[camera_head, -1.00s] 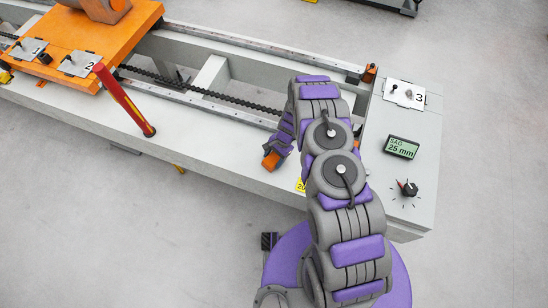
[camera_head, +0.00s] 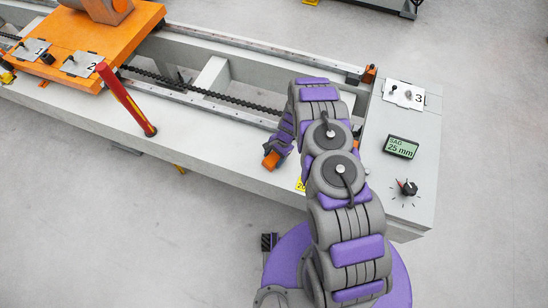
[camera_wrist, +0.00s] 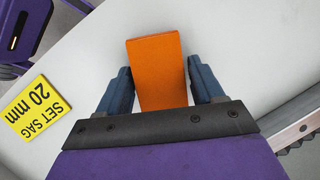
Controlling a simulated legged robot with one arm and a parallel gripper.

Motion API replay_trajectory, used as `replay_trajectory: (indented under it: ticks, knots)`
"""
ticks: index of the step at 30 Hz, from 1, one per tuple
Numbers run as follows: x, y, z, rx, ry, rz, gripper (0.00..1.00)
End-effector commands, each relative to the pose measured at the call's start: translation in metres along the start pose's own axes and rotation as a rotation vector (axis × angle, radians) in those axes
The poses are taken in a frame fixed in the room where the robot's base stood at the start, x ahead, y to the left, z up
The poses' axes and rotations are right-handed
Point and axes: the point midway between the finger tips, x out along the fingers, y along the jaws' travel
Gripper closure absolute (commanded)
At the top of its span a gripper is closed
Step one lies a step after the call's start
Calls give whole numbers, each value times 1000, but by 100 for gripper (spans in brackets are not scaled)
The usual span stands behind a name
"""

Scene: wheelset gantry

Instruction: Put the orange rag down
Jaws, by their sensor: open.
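The orange rag (camera_wrist: 158,68) is a flat orange rectangle between the two dark blue fingers of my gripper (camera_wrist: 160,88) in the wrist view. The fingers stand apart, with a narrow gap on each side of the rag. The rag appears against the pale top of the gantry bench (camera_wrist: 255,30); whether it lies fully flat there I cannot tell. In the head view the rag (camera_head: 271,160) shows as a small orange patch at the end of my arm, near the bench's front edge. My fingers are mostly hidden there by the arm.
A yellow "SET SAG 20 mm" label (camera_wrist: 36,108) is beside the gripper. A red lever (camera_head: 126,100) stands to the left, near the orange carriage (camera_head: 95,40). A chain (camera_head: 205,92) and rails run behind. The display (camera_head: 401,147) and knob (camera_head: 408,188) are at right.

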Motion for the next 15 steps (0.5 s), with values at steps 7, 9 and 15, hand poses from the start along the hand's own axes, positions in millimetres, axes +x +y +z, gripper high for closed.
replay_trajectory:
  ticks: [7, 9, 15]
  knots:
    - [-21, 15, 6, 6, -6, 18, 9]
    - [-41, 14, 7, 3, -3, 10, 9]
    - [-89, 9, 7, -1, 2, 1, 9]
